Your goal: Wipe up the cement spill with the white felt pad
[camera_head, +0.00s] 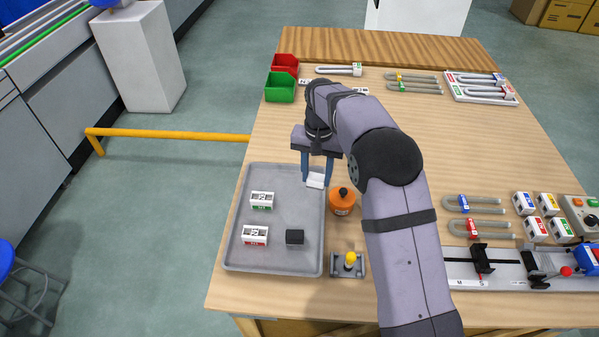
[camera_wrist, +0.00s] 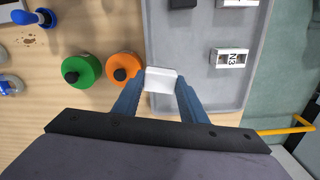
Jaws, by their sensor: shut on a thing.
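My gripper (camera_head: 317,172) is shut on the white felt pad (camera_head: 316,180), which hangs between its two blue fingertips. The pad also shows in the wrist view (camera_wrist: 161,79), between the fingers (camera_wrist: 160,92). It is over or near the right edge of the grey tray (camera_head: 272,270); its exact height is hard to tell. Small brown spots, likely the cement spill (camera_wrist: 29,41), lie on the wooden table at the upper left of the wrist view, apart from the pad. I cannot make the spots out in the head view, where my arm covers part of the table.
An orange jar (camera_head: 342,202) stands close to the pad, with a green jar (camera_wrist: 81,70) beside it. A blue-handled item (camera_wrist: 35,17) is near the spots. The tray holds labelled blocks (camera_head: 262,200) and a black block (camera_head: 295,237). A yellow-topped fixture (camera_head: 349,261) stands by the tray.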

